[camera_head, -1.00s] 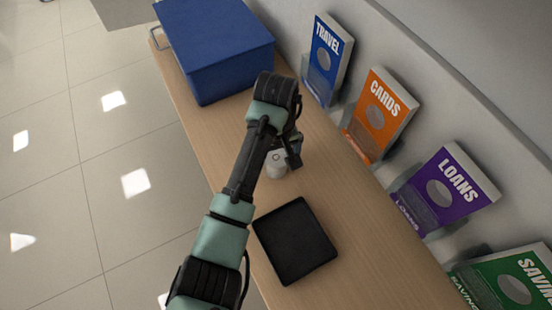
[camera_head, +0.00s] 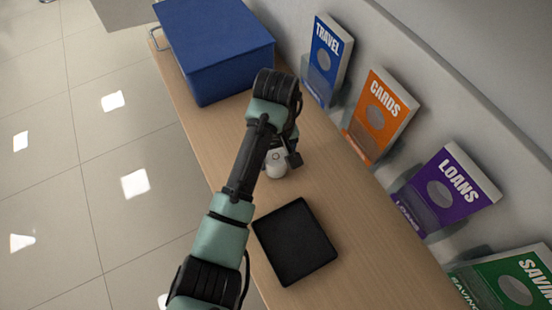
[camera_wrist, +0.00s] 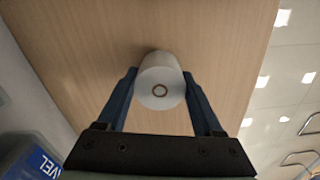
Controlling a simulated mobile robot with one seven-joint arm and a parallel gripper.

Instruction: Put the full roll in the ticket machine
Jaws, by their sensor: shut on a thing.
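In the head view the roll (camera_head: 276,166) shows beside my wrist, partly covered by the arm. Whether it touches the counter or is slightly raised, I cannot tell. I see nothing in these views that I can clearly name as the ticket machine; the blue box (camera_head: 215,50) at the far end of the counter shows no opening from here.
A black square tray (camera_head: 295,242) lies on the counter (camera_head: 375,270) nearer me. Leaflet stands for travel (camera_head: 326,60), cards (camera_head: 378,115), loans (camera_head: 445,190) and savings (camera_head: 510,285) line the right side. The left edge drops to the tiled floor.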

